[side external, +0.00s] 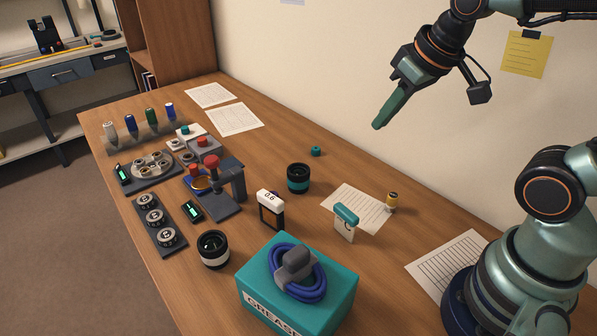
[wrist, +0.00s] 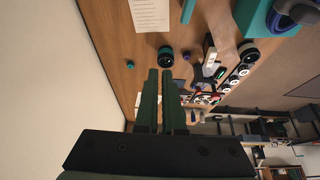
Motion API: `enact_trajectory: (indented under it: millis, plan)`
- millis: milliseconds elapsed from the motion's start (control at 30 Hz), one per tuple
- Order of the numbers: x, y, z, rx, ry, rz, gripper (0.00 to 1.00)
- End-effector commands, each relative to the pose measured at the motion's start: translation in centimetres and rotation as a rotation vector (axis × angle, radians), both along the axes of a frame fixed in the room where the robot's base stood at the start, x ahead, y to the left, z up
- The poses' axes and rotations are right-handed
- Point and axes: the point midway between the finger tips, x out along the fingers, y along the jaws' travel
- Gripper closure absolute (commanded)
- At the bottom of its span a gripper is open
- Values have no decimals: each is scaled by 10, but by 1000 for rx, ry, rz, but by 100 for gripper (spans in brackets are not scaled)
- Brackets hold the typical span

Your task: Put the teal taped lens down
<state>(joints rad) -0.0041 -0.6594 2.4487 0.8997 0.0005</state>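The teal taped lens (side external: 298,178), a black cylinder with a teal band, stands upright on the wooden table (side external: 330,165), apart from other objects. It also shows in the wrist view (wrist: 166,56), beyond my fingertips. My gripper (side external: 378,124) is raised high above the far side of the table, to the right of the lens in the side view. In the wrist view its two green fingers (wrist: 160,72) lie close together with a thin gap and nothing between them. Whether they count as shut is unclear.
A black lens with a white band (side external: 213,250) stands near the front edge, left of a teal grease box (side external: 335,292) with blue coil on top.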

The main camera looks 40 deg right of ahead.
Motion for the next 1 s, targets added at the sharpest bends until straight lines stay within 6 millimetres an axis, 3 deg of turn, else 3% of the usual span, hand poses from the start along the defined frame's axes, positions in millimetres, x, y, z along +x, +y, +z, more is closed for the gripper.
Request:
enact_trajectory:
  millis: [267,600,800,1000]
  plan:
    - [44,6,-25,-2,164,19,100]
    - [95,16,-87,-9,357,41,100]
    - [110,20,-121,-12,431,49,100]
    - [114,21,-135,-13,454,51,100]
